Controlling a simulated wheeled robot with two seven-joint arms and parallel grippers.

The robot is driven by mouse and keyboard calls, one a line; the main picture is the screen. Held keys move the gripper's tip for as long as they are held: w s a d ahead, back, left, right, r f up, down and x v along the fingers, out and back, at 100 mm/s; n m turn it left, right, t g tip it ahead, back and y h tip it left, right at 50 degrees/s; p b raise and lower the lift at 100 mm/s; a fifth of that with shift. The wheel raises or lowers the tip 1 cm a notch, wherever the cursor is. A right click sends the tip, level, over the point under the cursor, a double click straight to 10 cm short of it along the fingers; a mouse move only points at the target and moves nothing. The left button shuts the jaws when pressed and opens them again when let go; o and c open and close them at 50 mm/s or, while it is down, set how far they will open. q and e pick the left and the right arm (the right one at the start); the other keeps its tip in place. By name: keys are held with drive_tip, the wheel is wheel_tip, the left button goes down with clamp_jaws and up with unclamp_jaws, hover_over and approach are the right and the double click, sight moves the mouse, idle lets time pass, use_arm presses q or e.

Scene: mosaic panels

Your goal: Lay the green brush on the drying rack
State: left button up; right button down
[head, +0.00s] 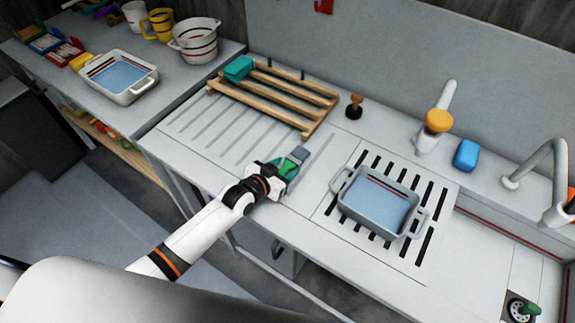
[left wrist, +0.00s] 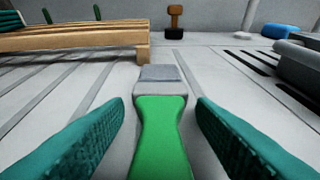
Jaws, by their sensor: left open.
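The green brush (left wrist: 160,130) lies flat on the grey worktop, its grey bristle end pointing away from my left wrist. It also shows in the head view (head: 291,160), partly covered by my left gripper. My left gripper (head: 287,168) is open, with one teal finger on each side of the green handle and a visible gap on both sides. The wooden slatted drying rack (head: 285,92) stands behind the brush on the worktop, with a teal block (head: 238,68) on its left end. My right gripper is not in view.
A grey basin with blue water (head: 378,203) sits on the slotted panel to the right. A small brown stamp-like object (head: 354,106) stands right of the rack. A yellow-topped tap (head: 438,122) and blue block (head: 466,154) are further right. Grooved worktop left of the brush is clear.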

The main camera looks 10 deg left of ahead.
sight(284, 170)
use_arm(q)
drive_tip(key=shift+w+f, duration=0.1)
drive_tip(key=shift+w, duration=0.1)
drive_tip(key=shift+s, duration=0.1)
drive_tip(key=shift+c, duration=1.1)
clamp_jaws()
wheel_tip(284, 170, up, 10)
drive_tip(key=b, duration=0.1)
drive_tip(key=s+a+r+n+t+y+b, duration=0.1)
drive_tip(key=s+a+r+n+y+b, duration=0.3)
drive_tip(key=s, duration=0.6)
wheel_tip(284, 170, up, 4)
drive_tip(key=shift+a+f+n+y, duration=0.15)
drive_tip(key=shift+a+n+y, duration=0.25)
drive_tip(key=shift+a+y, duration=0.45)
drive_tip(key=shift+a, duration=0.1)
